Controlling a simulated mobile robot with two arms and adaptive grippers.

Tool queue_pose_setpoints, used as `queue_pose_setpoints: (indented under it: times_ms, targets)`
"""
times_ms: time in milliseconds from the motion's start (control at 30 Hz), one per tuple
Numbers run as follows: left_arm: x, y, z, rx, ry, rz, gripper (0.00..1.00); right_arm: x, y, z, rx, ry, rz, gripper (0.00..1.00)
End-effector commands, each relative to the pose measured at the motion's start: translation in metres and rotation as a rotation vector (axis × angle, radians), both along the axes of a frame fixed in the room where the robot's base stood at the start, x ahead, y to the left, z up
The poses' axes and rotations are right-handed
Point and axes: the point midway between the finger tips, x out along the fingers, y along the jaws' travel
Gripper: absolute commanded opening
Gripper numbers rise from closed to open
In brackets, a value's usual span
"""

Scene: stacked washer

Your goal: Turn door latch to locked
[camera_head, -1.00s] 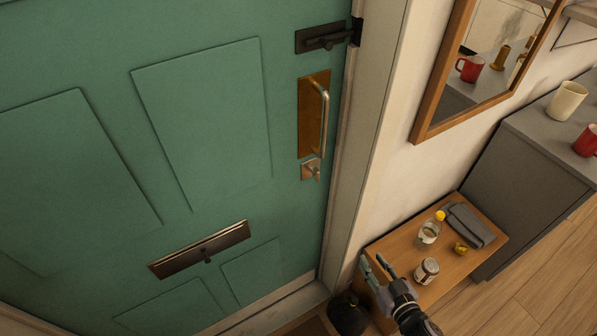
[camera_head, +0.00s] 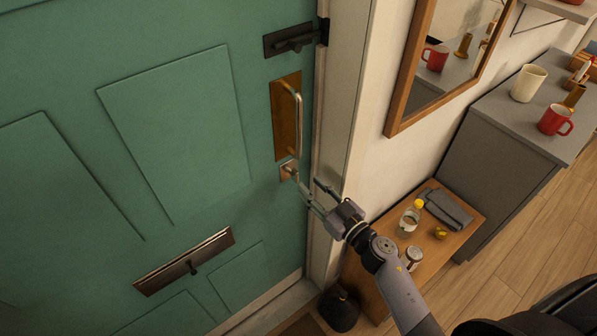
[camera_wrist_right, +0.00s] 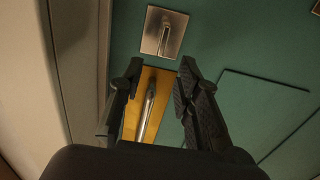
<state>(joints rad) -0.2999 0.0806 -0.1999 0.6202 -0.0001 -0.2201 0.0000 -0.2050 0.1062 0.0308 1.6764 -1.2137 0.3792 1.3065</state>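The green door (camera_head: 180,130) fills the left of the head view and looks shut. A small square metal plate with a thumb-turn latch (camera_head: 287,170) sits below the brass pull-handle plate (camera_head: 285,120). In the right wrist view, the latch plate (camera_wrist_right: 165,32) lies just beyond the fingertips, its turn piece roughly in line with the gap. My right gripper (camera_head: 308,183) is open and empty; one fingertip appears close to the latch in the head view. Contact cannot be told. A black sliding bolt (camera_head: 290,41) is higher on the door. My left gripper is not in view.
The door frame (camera_head: 345,100) and wall stand right of the latch. A mirror (camera_head: 395,120) hangs on the wall. Below is a wooden table (camera_head: 462,222) with a bottle, jar and cloth. A grey counter (camera_head: 500,115) holds mugs. A brass mail slot (camera_head: 185,262) is low on the door.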

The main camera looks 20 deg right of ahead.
Motion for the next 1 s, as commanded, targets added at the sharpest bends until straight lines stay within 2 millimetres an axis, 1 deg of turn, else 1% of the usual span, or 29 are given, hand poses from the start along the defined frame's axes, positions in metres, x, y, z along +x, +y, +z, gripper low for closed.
queue_pose_setpoints:
  times_ms: [33,100,200,333,500,733,1000]
  targets:
    - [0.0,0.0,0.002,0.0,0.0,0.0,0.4,0.012,0.004,0.003,0.001,-0.003,0.0,0.31]
    - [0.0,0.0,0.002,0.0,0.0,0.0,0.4,0.024,0.009,0.001,0.002,-0.002,0.0,0.31]
    - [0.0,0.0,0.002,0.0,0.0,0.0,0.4,0.039,0.014,0.001,0.002,-0.002,0.0,0.31]
    - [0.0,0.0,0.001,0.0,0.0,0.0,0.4,0.053,0.019,0.0,0.001,-0.001,0.0,0.31]
    - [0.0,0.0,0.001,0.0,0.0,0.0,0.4,0.06,0.022,0.0,-0.001,0.0,0.001,0.31]
    - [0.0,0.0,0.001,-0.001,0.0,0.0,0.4,0.06,0.022,0.0,0.0,0.0,0.001,0.31]
    - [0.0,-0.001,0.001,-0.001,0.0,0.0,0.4,0.06,0.022,0.0,0.0,0.0,0.001,0.14]
